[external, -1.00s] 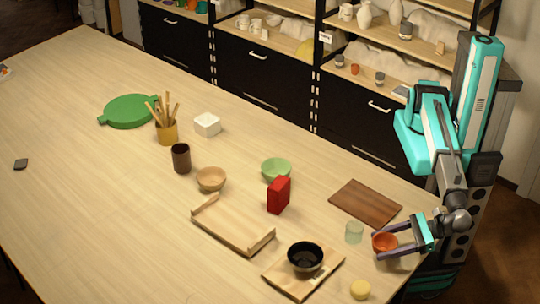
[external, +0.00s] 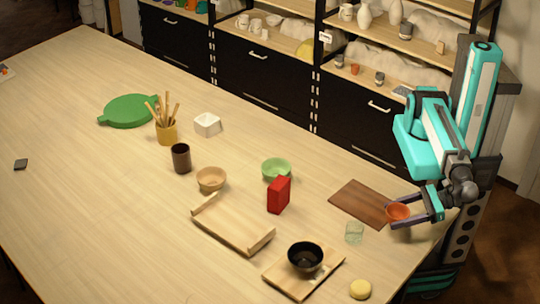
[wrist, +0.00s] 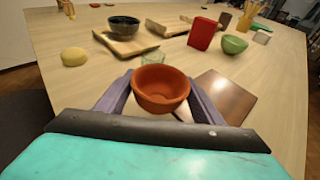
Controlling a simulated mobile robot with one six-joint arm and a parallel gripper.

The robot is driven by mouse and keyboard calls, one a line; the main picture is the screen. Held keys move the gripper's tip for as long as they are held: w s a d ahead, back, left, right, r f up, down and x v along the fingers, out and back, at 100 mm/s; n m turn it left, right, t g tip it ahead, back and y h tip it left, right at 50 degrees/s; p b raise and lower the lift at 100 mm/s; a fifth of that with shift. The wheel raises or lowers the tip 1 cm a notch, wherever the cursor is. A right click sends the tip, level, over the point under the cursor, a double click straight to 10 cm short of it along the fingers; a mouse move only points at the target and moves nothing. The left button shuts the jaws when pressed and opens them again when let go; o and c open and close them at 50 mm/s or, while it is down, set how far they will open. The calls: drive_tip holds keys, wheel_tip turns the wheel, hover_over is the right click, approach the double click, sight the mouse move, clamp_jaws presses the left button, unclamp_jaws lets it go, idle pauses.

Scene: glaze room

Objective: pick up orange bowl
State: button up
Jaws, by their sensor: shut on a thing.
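The orange bowl (external: 398,211) is held between the two dark fingers of my gripper (external: 410,212) at the right end of the table. In the external view it appears raised above the tabletop, near the dark brown board. In the wrist view the orange bowl (wrist: 160,88) sits upright between the fingers of my gripper (wrist: 160,95), with its empty inside showing. My gripper is shut on the bowl, with one finger on each side.
A dark brown board (external: 360,203) lies beside the bowl, and a clear glass (external: 354,232) stands to its left. A yellow round thing (external: 360,289), a black bowl (external: 305,256) on a wooden board and a red box (external: 279,195) stand nearby.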

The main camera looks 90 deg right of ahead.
drive_tip(key=shift+s+d+r, duration=0.1)
drive_tip(key=shift+s+d, duration=0.25)
drive_tip(key=shift+d, duration=0.2)
drive_tip(key=shift+s+d+r, duration=0.1)
drive_tip(key=shift+s+d, duration=0.2)
drive_tip(key=shift+d, duration=0.25)
